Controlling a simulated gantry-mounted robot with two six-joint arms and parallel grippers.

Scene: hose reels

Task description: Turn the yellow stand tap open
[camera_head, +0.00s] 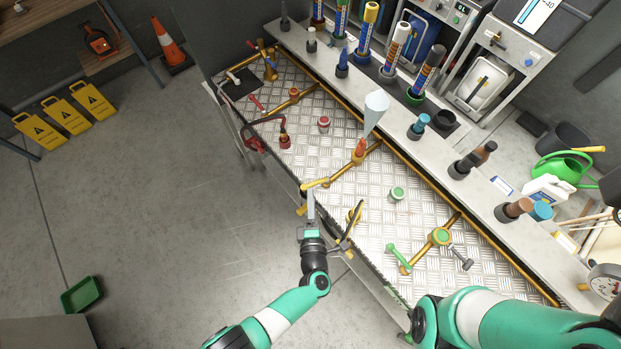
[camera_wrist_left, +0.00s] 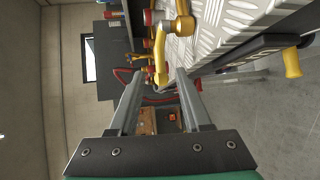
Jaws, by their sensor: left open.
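The yellow tap (camera_head: 315,184) is at the near-left edge of the metal-plate bench, joined to a brass pipe. In the left wrist view, its yellow lever (camera_wrist_left: 160,62) hangs down in the space between my two finger tips. My left gripper (camera_head: 310,195) reaches up to the tap from the front edge. In the wrist view, my left gripper (camera_wrist_left: 160,88) is open, with a finger on either side of the lever's lower end. I cannot tell whether either finger touches it. My right arm crosses the lower right of the head view, and its gripper is out of view.
The floor on the left is mostly clear.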

